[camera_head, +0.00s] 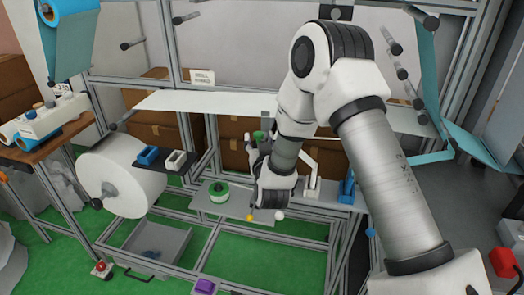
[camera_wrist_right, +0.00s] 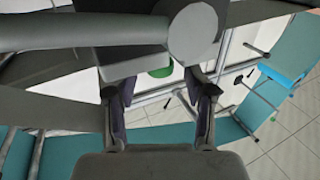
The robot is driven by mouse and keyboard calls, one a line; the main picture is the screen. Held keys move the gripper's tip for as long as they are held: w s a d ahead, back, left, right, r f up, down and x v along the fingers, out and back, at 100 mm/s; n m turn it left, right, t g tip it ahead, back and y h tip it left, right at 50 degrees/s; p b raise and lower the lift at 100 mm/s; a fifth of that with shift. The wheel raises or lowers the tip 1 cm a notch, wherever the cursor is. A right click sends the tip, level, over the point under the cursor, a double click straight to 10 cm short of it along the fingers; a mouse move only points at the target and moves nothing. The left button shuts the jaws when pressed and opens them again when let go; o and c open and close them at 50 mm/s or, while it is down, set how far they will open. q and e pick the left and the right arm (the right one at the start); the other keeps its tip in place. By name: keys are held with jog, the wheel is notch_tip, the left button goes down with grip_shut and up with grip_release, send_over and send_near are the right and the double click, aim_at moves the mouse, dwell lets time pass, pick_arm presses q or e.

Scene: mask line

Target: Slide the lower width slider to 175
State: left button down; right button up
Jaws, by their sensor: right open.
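My right gripper (camera_head: 256,148) reaches in under the white sheet, partly hidden by my own wrist. In the right wrist view its two fingers (camera_wrist_right: 160,108) are apart, with nothing held between them. A green part (camera_head: 260,137) shows at the fingers in the head view. A green piece (camera_wrist_right: 160,71) also shows just past the gap between the fingers in the wrist view, partly covered by a grey block. I cannot tell which part is the lower width slider, and no scale or number is readable. My left gripper is not in view.
A white web (camera_head: 200,101) runs across the frame above the gripper. A large white roll (camera_head: 125,180) is at left. A grey cylinder (camera_wrist_right: 110,32) crosses close above the fingers in the wrist view.

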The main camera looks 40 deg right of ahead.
jog(key=v, duration=0.9)
jog(key=shift+s+a, duration=0.1)
